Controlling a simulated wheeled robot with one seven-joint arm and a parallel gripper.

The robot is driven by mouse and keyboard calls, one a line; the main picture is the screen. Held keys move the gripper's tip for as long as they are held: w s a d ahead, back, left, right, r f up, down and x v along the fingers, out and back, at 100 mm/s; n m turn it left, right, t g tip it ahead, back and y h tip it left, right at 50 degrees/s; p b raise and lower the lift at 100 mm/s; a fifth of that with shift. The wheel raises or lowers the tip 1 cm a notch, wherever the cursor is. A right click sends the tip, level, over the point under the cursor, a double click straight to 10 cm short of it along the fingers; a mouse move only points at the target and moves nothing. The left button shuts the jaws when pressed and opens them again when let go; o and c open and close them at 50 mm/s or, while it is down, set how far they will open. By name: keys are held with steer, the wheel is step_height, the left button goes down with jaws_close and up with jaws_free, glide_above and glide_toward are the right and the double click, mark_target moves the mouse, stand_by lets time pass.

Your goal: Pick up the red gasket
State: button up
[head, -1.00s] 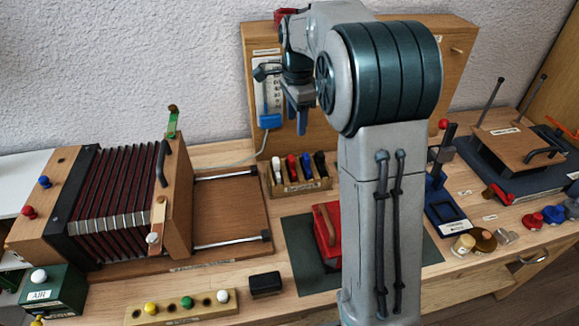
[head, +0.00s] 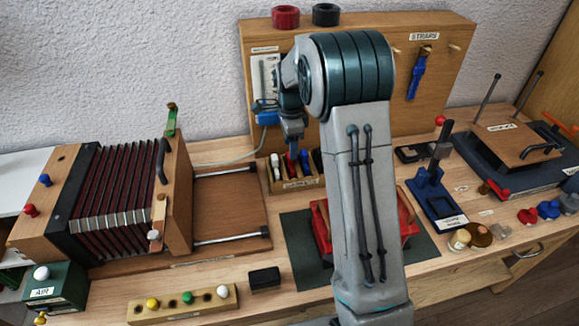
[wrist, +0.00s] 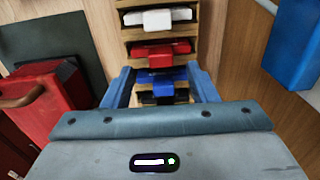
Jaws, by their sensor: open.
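The red piece (wrist: 160,53), which I take to be the red gasket, sits in a slot of a small wooden rack, between a white piece (wrist: 158,19) and a blue piece (wrist: 160,75). A black piece (wrist: 163,91) is in the slot closest to my gripper. My gripper (wrist: 160,70) is open and empty. Its blue fingers stand on either side of the rack's row in the wrist view, around the blue and red pieces. In the head view my gripper (head: 293,150) is just over the rack (head: 300,184) and partly hides the red piece.
A red box with a handle (wrist: 35,98) stands left of the rack in the wrist view. The upright wooden board (head: 440,85) rises behind the rack. The bellows unit (head: 110,205) is to the left. A black block (head: 264,280) lies in front.

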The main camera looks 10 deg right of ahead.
mark_target(290, 166)
steer(key=shift+a+f, duration=0.1)
steer(key=shift+f, duration=1.5)
jaws_close()
